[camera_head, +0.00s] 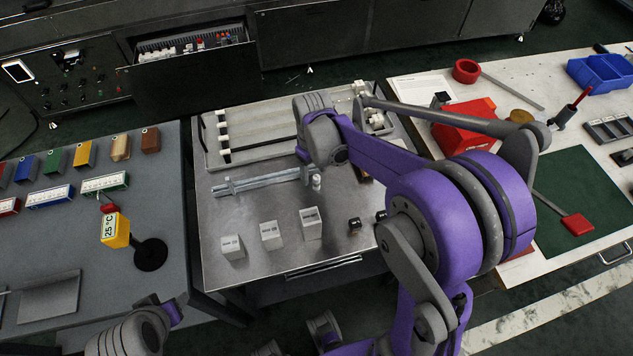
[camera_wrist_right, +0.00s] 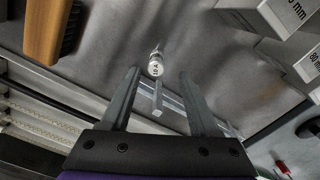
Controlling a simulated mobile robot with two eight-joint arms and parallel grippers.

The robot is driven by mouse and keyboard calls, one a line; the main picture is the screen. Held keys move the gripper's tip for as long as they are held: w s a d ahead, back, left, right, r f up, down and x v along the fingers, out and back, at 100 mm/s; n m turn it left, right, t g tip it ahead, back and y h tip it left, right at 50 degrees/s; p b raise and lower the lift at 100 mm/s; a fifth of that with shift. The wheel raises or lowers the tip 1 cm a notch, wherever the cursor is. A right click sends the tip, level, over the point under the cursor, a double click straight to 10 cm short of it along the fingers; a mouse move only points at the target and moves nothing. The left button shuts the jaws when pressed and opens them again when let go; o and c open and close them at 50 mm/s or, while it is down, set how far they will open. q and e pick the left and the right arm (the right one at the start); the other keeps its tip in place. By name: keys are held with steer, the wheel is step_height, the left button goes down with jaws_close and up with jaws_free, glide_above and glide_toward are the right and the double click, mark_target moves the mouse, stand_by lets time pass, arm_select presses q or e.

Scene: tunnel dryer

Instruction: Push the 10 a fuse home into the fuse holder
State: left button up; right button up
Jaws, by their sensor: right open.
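I cannot tell how far above the fuse the fingertips are. The fuse holder is not clearly visible, and how deep the fuse sits cannot be seen. My left gripper is not in view.
The silver rail (camera_head: 250,184) lies on the steel table (camera_head: 225,205). Three pale labelled blocks (camera_head: 271,236) stand near its front, small dark cubes to their right. A long tray (camera_head: 210,160) lies behind.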

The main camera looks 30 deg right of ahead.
mark_target(316, 177)
steer(key=shift+s+d+f, duration=0.1)
steer(key=shift+d+f, duration=0.1)
steer(key=shift+f, duration=1.2)
steer(key=shift+s+d+f, duration=0.1)
steer(key=shift+d+f, duration=0.05)
steer(key=shift+f, duration=1.2)
jaws_close()
